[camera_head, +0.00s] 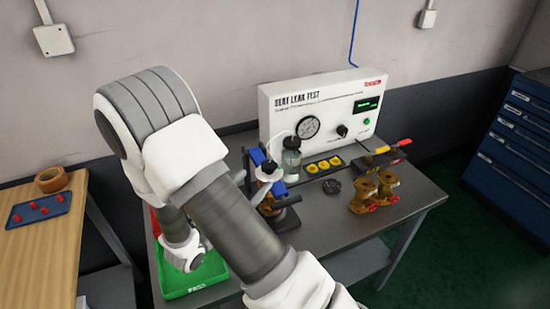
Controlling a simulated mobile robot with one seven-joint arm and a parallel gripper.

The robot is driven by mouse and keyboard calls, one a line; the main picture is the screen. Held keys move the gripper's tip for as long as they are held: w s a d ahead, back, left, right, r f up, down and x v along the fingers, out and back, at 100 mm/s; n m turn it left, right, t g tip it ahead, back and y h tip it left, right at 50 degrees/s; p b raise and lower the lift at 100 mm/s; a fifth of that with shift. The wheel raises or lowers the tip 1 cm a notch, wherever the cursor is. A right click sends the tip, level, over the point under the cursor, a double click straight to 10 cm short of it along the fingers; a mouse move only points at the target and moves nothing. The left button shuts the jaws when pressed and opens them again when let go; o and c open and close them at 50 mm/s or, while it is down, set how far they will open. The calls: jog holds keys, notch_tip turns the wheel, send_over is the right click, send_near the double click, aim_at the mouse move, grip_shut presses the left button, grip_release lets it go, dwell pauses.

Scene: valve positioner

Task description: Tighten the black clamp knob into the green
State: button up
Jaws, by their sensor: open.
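A clamp fixture with blue jaws and a dark base (283,222) stands on the grey bench, with a brass body (268,172) between the jaws. I cannot make out its black clamp knob for certain; my arm covers the fixture's left side. My gripper (250,187) is mostly hidden behind my forearm. Two grey finger-like parts show at the fixture's left side, apart from each other and holding nothing that I can see. Whether they touch the fixture is unclear. The white seat leak test panel (285,97) behind has a dial gauge (308,127), a black knob (342,130) and a green-lit display (366,104).
A green tray (205,276) lies at the bench's left, below my wrist. A clear jar (291,160), yellow-topped parts (323,166), a black disc (332,186), brass valves (363,195) and a yellow-handled tool (393,148) stand right. The bench's front right (330,235) is clear.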

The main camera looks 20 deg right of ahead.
aim_at(275, 162)
jog(key=x, duration=1.1)
jog(key=shift+w+d+p, duration=0.1)
jog(key=shift+p, duration=0.3)
grip_shut()
jog(key=shift+m+g, duration=0.3)
jog(key=shift+g, duration=0.1)
jog(key=shift+s+d+m+g+h+b, duration=0.1)
jog(key=shift+s+m+g+h+b, duration=0.15)
jog(key=shift+m+g+h, duration=0.5)
jog(key=shift+s+d+m+g+h+b, duration=0.15)
jog(key=shift+m+g+h, duration=0.3)
jog(key=shift+g, duration=0.6)
jog(key=shift+a, duration=0.1)
